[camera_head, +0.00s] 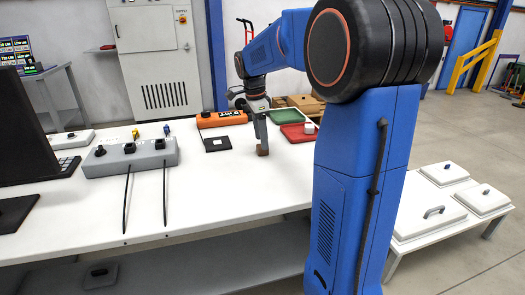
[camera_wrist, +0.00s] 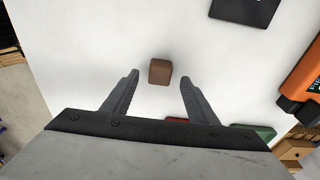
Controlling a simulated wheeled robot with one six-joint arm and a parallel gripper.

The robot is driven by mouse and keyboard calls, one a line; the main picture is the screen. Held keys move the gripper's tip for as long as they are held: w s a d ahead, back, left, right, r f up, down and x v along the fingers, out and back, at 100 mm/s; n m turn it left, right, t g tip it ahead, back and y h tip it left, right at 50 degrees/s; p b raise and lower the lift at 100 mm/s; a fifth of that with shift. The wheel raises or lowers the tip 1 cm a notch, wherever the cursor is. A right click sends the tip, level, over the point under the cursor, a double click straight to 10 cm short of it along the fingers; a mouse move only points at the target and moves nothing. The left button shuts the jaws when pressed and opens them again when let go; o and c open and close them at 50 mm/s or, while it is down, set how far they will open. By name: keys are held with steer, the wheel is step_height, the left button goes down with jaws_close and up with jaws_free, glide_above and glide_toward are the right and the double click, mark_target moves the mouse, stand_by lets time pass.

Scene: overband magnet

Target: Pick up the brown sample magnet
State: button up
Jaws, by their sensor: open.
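The brown sample magnet (camera_wrist: 160,72) is a small brown block on the white table (camera_wrist: 75,60). In the wrist view it lies just beyond the fingertips, roughly centred between them. My gripper (camera_wrist: 159,78) is open, with one finger on each side of the line to the block and nothing held. In the head view my gripper (camera_head: 262,143) points down at the table, and the brown block (camera_head: 262,151) shows at its tip. The head view does not clearly show the gap between finger and block.
A black square plate (camera_head: 217,144) and an orange device (camera_head: 221,119) lie left of my gripper. A red tray (camera_head: 297,133) and a green tray (camera_head: 285,116) are to the right. A grey control box (camera_head: 130,157) stands farther left. The front table middle is clear.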

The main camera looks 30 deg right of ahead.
steer(key=shift+d+f, duration=0.15)
steer(key=shift+f, duration=1.1)
steer(key=shift+c, duration=0.7)
steer(key=c, duration=1)
steer(key=shift+c, duration=0.2)
